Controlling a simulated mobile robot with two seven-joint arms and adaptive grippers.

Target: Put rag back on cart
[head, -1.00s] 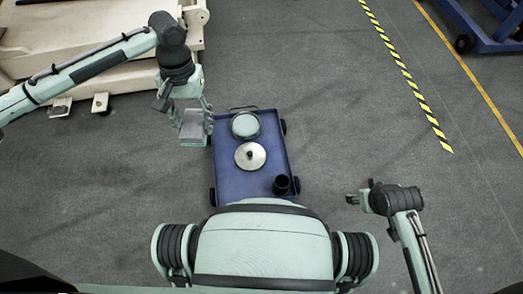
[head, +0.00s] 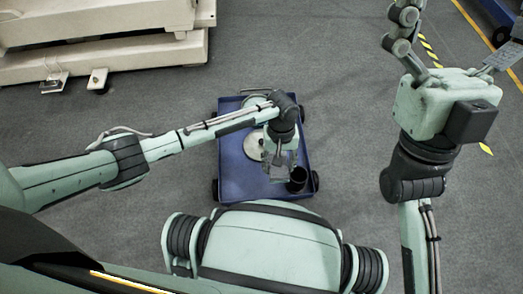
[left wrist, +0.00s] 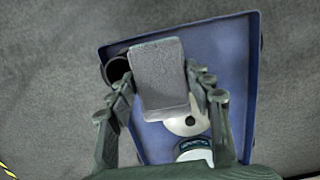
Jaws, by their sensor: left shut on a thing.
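The rag (left wrist: 160,75) is a grey, folded, block-like pad. My left gripper (head: 280,163) is shut on it, with fingers on both sides of it in the left wrist view. The gripper holds it over the blue cart (head: 232,182), near the black cup. The cart also fills much of the left wrist view (left wrist: 225,60). The gap between rag and cart top is hard to judge. My right gripper (head: 450,45) is at the upper right of the head view, close to the camera, its fingers spread apart and empty.
The cart's left side is bare. A beige platform (head: 110,50) stands at upper left.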

